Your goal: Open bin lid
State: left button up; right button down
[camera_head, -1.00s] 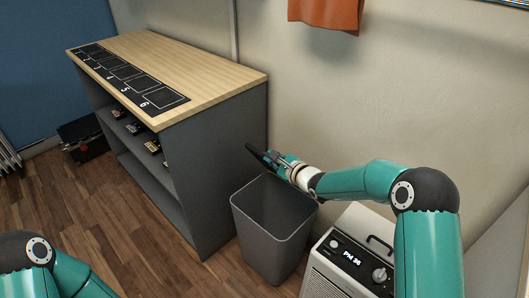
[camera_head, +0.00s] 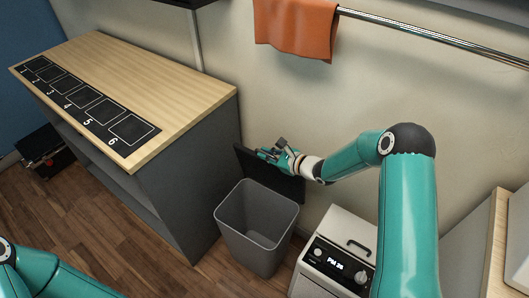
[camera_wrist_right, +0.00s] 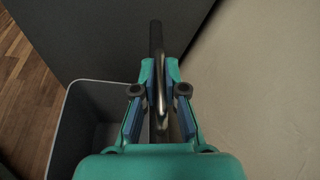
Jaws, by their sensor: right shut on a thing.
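The grey bin (camera_head: 258,222) stands on the floor between the shelf unit and a white appliance, its top open and its inside looking empty. Its dark lid (camera_head: 285,181) stands raised, steeply tilted, at the rim's wall side. My right gripper (camera_head: 270,153) is at the lid's upper edge, shut on it. In the right wrist view the fingers (camera_wrist_right: 159,88) pinch the thin lid (camera_wrist_right: 156,38), seen edge-on, with the bin's rim (camera_wrist_right: 75,100) below left. My left gripper is out of view; only part of the left arm shows at lower left.
The shelf unit (camera_head: 188,178) with a wooden top and numbered squares stands close left of the bin. The white appliance (camera_head: 334,250) with a display stands close right. An orange towel (camera_head: 297,27) hangs on a rail (camera_head: 430,37). Wooden floor (camera_head: 110,240) is clear in front.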

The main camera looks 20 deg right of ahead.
jog(key=shift+s+d, duration=0.15)
jog(key=shift+d, duration=0.25)
jog(key=c, duration=1.5)
grip_release()
jog(key=shift+d, duration=0.1)
jog(key=v, duration=1.2)
